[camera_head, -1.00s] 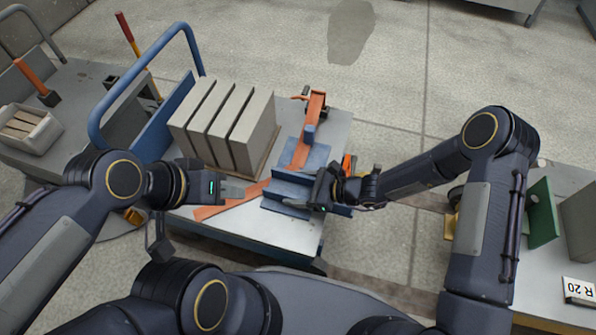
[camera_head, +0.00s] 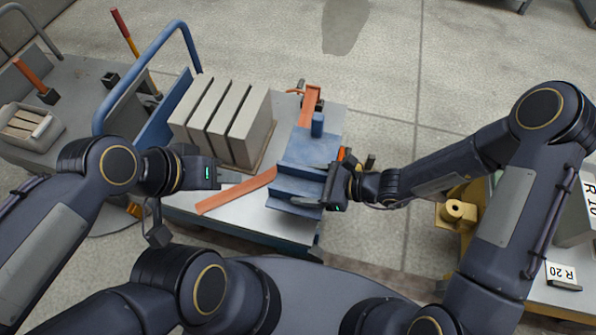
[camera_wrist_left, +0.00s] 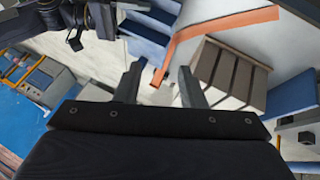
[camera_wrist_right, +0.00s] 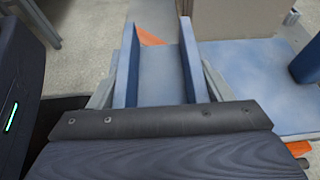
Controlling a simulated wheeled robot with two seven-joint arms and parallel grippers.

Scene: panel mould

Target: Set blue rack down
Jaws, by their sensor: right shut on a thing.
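The blue rack (camera_head: 300,178) is a stepped blue metal piece with upright ribs, over the right part of the cart's top. My right gripper (camera_head: 330,186) is shut on its near right part. In the right wrist view the rack's channel (camera_wrist_right: 165,75) lies between the fingers. I cannot tell whether the rack touches the cart top. My left gripper (camera_head: 232,180) is open and empty, left of the rack and near an orange strip (camera_head: 240,190). The left wrist view shows its two fingers apart (camera_wrist_left: 158,85).
Grey slabs (camera_head: 225,120) stand on the cart top (camera_head: 240,215), left of the rack. An orange clamp-like tool (camera_head: 311,100) lies behind the rack. A blue handrail (camera_head: 150,50) rises at the cart's left. A side table with a yellow part (camera_head: 457,212) is at right.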

